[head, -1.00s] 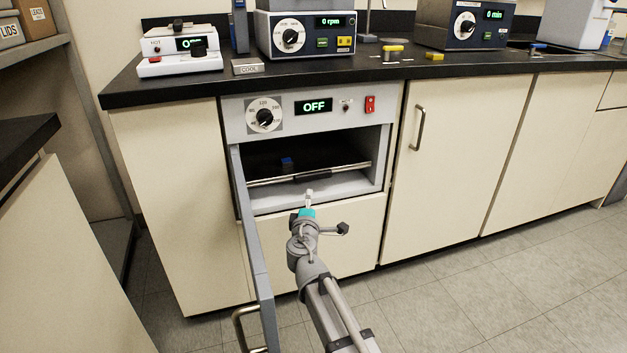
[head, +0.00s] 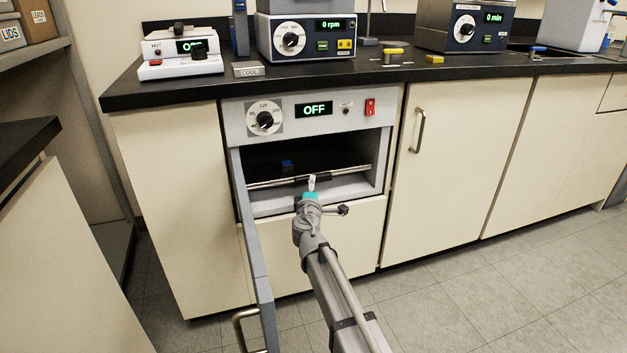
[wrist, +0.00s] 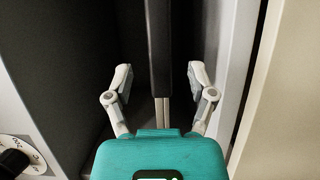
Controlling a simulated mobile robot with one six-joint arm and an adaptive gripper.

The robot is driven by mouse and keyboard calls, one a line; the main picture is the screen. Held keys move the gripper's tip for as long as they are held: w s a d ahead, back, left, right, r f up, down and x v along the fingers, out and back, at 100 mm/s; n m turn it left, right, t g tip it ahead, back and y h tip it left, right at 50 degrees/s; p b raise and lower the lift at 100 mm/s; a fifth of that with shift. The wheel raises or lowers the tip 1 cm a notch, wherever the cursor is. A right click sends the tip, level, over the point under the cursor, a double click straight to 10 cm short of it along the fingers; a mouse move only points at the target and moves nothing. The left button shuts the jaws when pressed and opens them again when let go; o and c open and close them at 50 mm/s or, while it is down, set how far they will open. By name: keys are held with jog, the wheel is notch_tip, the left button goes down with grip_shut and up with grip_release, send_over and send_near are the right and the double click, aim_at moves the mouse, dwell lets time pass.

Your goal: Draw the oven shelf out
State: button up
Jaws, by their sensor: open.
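The oven (head: 375,140) is open, with its grey door (head: 258,255) swung out to the left. Its shelf (head: 262,183) is inside the dark cavity, with a bright front rail and a dark grip at mid-front. A small blue thing (head: 287,164) sits on the shelf. My gripper (head: 312,183) is at the shelf's front middle. In the wrist view my gripper (wrist: 162,78) is open, with one finger on each side of the dark grip bar (wrist: 158,50). Gaps show between the fingers and the bar.
The open door stands close left of my arm. A cupboard door with a handle (head: 419,130) is right of the oven. The black counter (head: 200,88) above carries several instruments. The oven display reads OFF. Floor (head: 470,290) at the right is clear.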

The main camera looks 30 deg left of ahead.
jog(key=shift+x, duration=2.6)
grip_shut()
